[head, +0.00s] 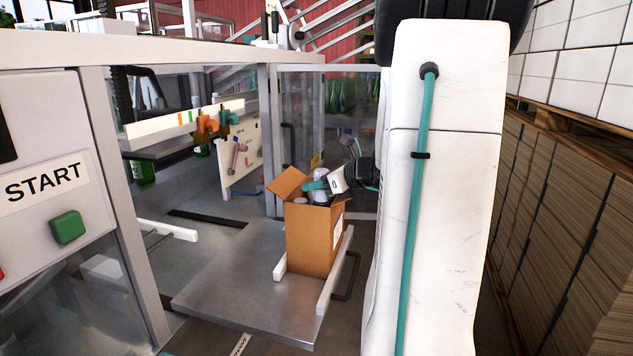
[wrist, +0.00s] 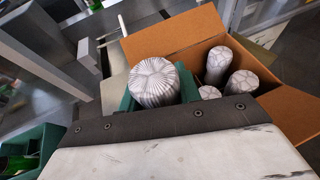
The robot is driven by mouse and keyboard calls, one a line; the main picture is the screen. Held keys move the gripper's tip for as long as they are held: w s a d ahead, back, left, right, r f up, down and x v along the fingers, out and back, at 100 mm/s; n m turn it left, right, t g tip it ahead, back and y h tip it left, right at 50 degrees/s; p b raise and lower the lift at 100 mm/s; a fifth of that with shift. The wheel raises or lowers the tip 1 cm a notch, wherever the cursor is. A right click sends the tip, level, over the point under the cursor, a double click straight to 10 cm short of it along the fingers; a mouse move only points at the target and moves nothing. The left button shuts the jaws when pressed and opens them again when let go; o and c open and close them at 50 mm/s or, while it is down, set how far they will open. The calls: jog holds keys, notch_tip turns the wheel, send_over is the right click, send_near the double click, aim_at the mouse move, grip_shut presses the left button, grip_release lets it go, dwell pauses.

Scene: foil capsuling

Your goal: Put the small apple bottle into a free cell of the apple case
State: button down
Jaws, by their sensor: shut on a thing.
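The apple case (head: 308,240) is an open cardboard box on a metal shelf; the wrist view shows its flap and wall (wrist: 172,42). My gripper (head: 316,186) is at the case's mouth, its green fingers (wrist: 156,92) shut around a bottle with a pleated silver-white foil top (wrist: 153,80). The held bottle appears upright, at the left side of the case in the wrist view. Its body is hidden, and I cannot tell how deep it sits. Three other foil-topped bottles show in the case: one at the back (wrist: 219,62), one at the right (wrist: 241,83), one partly hidden (wrist: 208,92).
The metal shelf (head: 225,290) has white rails (head: 334,275) beside the case. A machine frame with a START panel (head: 45,185) stands at the left. Stacked cardboard (head: 560,230) is at the right. A green crate (wrist: 40,142) with a green bottle shows lower left in the wrist view.

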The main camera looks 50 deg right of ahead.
jog(key=shift+f, duration=0.3)
jog(key=c, duration=0.9)
grip_release()
jog(key=v, duration=0.8)
jog(key=shift+f, duration=0.1)
jog(key=shift+w, duration=0.1)
